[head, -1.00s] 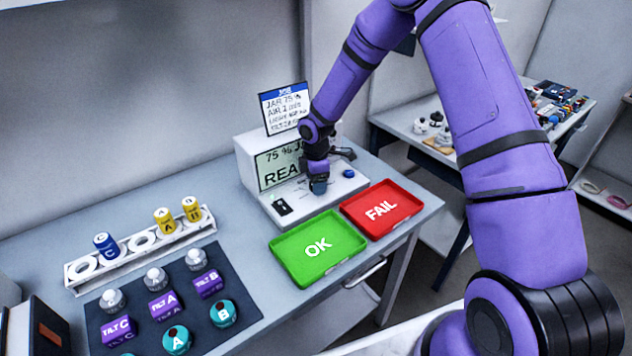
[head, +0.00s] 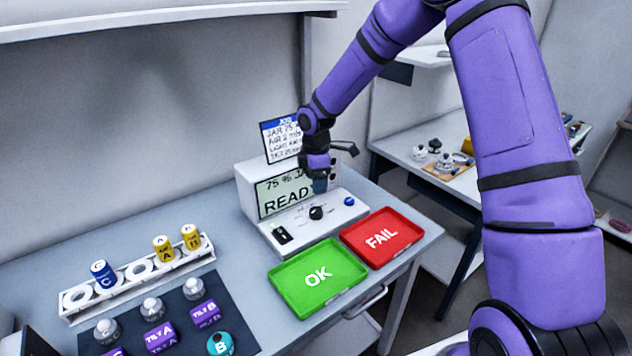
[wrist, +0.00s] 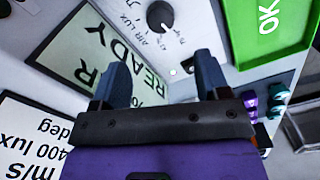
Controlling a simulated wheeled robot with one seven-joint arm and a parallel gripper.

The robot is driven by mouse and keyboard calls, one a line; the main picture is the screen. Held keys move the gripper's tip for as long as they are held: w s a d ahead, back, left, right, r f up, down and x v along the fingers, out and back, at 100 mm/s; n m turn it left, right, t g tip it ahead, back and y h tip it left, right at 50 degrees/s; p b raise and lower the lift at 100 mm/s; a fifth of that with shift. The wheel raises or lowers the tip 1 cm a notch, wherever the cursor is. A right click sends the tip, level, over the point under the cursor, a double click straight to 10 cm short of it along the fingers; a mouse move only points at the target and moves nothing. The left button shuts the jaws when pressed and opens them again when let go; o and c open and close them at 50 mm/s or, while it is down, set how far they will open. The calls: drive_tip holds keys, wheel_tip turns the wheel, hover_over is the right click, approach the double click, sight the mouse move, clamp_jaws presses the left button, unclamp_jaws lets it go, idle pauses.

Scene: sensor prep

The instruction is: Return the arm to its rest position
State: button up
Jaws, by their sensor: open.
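My gripper (head: 320,180) hangs in front of the white test device (head: 352,212), just off its display panel (head: 282,195), which reads READY. In the wrist view its two dark fingers (wrist: 163,82) are apart with nothing between them. The device's black knob (head: 316,212) shows below the gripper, and it also shows in the wrist view (wrist: 160,16). My purple arm arches from the right side of the head view down to the device.
A green OK tray (head: 290,284) and a red FAIL tray (head: 410,250) lie in front of the device, both empty. A job card (head: 281,138) stands behind it. A rack (head: 135,285) with coloured cylinders and a dark mat (head: 190,325) with sensors lie left.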

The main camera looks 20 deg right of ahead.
drive_tip(key=s+d+r+m+t+h, duration=0.15)
drive_tip(key=s+r+m, duration=0.25)
drive_tip(key=s+r, duration=0.5)
drive_tip(key=s+d+r+m+t, duration=0.1)
drive_tip(key=s+d+r+m, duration=0.3)
drive_tip(key=r, duration=0.9)
drive_tip(key=s+r+m+t, duration=0.1)
drive_tip(key=s+r+m, duration=0.2)
drive_tip(key=s, duration=0.9)
drive_tip(key=s+d+r+m+t+y, duration=0.1)
drive_tip(key=s+r+m, duration=0.3)
drive_tip(key=s, duration=0.8)
drive_tip(key=shift+s+d+m+t, duration=0.2)
drive_tip(key=shift+s+m+t, duration=0.15)
drive_tip(key=shift+m, duration=0.75)
